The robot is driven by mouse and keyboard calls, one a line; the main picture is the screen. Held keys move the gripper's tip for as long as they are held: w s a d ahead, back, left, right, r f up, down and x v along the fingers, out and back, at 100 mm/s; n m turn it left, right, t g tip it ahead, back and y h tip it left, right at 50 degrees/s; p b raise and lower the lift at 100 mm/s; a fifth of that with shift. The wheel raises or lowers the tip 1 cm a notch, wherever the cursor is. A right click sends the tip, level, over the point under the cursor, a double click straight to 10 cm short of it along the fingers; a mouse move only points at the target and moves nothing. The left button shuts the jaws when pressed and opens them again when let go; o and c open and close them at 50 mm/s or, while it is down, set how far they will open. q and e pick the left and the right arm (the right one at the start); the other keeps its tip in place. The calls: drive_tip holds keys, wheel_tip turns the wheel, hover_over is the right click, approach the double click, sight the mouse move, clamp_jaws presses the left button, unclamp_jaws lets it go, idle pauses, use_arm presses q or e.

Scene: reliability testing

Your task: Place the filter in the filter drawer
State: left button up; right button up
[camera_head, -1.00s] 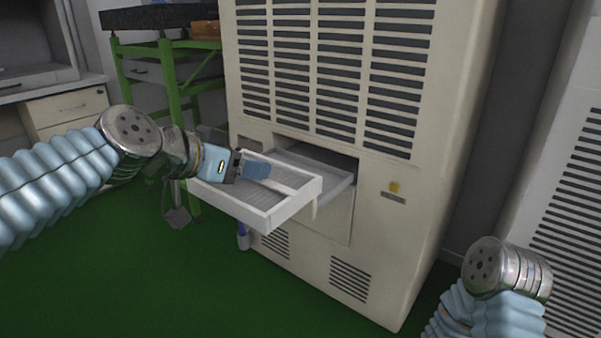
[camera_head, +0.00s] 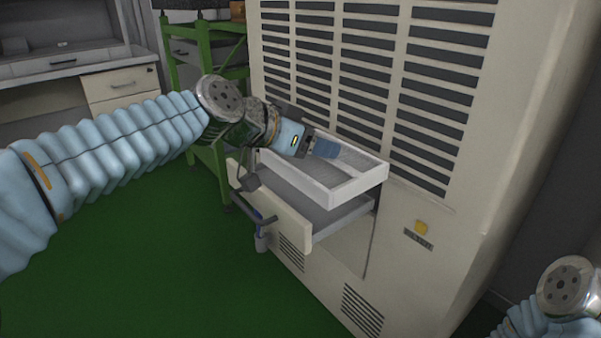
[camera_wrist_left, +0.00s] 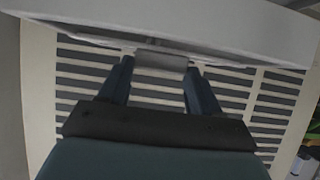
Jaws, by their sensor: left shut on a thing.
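The filter (camera_head: 358,186) is a white, shallow rectangular frame with a pale ribbed inside. My left gripper (camera_head: 326,149) is shut on its crossbar or grip, which shows as a grey block (camera_wrist_left: 161,63) between the fingers in the left wrist view. The filter drawer (camera_head: 344,220) is grey with a cream front panel and is pulled out of the cabinet. The filter is over the drawer and hides much of its inside; I cannot tell whether they touch. My right gripper is out of view; only the right wrist shows.
The tall cream cabinet (camera_head: 450,210) with dark vent slots stands behind the drawer. A green-framed stand (camera_head: 172,70) is beside it at the left, with a desk (camera_head: 120,84) beyond. The green floor (camera_head: 150,270) in front is clear.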

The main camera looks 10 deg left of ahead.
use_arm(q)
drive_tip(key=w+a, duration=0.1)
drive_tip(key=w+a+f+p, duration=0.1)
drive_tip(key=w+a, duration=0.1)
drive_tip(key=w, duration=0.1)
drive_tip(key=shift+a+f+p, duration=0.1)
drive_tip(key=shift+f+p, duration=0.25)
drive_tip(key=shift+p, duration=0.05)
drive_tip(key=w+f, duration=0.1)
drive_tip(key=w+a+f, duration=0.1)
drive_tip(key=f, duration=0.1)
drive_tip(key=a+f, duration=0.1)
drive_tip(key=f, duration=0.1)
drive_tip(key=shift+w+a, duration=0.15)
drive_tip(key=shift+w, duration=0.25)
drive_tip(key=shift+w+a+f, duration=0.25)
drive_tip(key=shift+f, duration=0.25)
drive_tip(key=shift+w+a+f+b, duration=0.15)
drive_tip(key=shift+f+b, duration=0.2)
drive_tip(key=shift+f, duration=1.35)
drive_tip(key=o, duration=1.2)
drive_tip(key=shift+c, duration=0.2)
